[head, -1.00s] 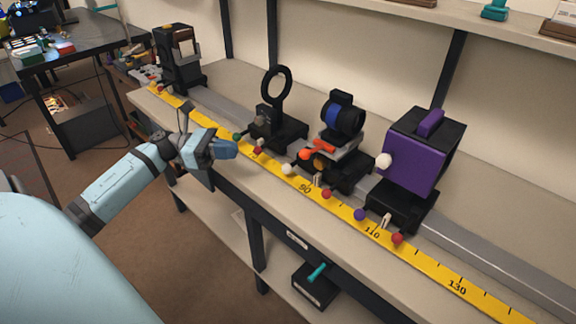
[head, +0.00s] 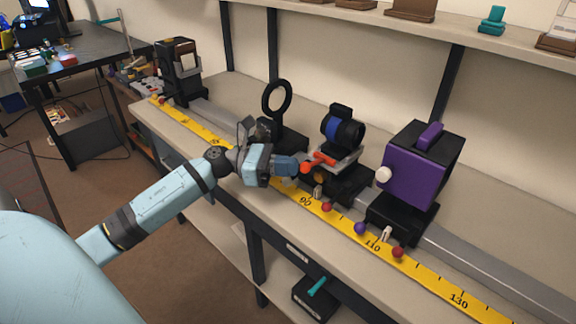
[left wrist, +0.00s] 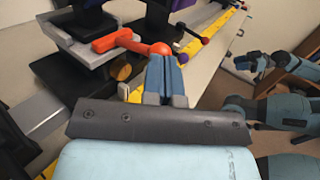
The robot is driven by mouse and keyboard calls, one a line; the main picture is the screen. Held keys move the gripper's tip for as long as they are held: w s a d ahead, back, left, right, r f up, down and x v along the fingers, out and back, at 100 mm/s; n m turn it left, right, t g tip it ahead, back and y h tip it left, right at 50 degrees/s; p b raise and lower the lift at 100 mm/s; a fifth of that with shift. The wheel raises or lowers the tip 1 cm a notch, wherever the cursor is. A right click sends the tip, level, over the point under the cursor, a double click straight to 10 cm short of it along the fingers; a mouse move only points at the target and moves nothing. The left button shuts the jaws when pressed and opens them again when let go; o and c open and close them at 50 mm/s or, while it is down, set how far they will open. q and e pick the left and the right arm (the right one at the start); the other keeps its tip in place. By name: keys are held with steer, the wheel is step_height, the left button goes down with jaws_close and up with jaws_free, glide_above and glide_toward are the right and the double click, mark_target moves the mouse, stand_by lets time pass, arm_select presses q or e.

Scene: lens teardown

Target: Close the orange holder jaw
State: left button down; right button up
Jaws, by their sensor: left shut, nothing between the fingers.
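The orange holder jaw (head: 322,160) is a lever with a round knob at its left end. It sits on the front of the black holder (head: 345,184), below a black and blue lens barrel (head: 343,127). In the left wrist view the orange lever (left wrist: 118,40) runs left from its knob, just beyond my fingertips. My left gripper (head: 294,166) is shut and empty, its tips right at the knob. I cannot tell whether they touch it. In the left wrist view the shut blue fingers (left wrist: 166,62) point at the knob.
A yellow ruler (head: 435,278) runs along the bench front. A black ring stand (head: 277,98) is left of the holder, and a purple box (head: 412,170) is right of it. Small coloured knobs line the front edge. Open air lies in front of the bench.

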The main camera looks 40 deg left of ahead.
mark_target(314, 162)
arm_select(q)
steer(key=w+b, duration=0.1)
steer(key=w, duration=0.2)
steer(key=shift+w+b, duration=0.25)
steer(key=shift+b, duration=0.05)
arm_select(e)
steer(key=shift+a+r, duration=0.1)
steer(key=shift+a, duration=0.15)
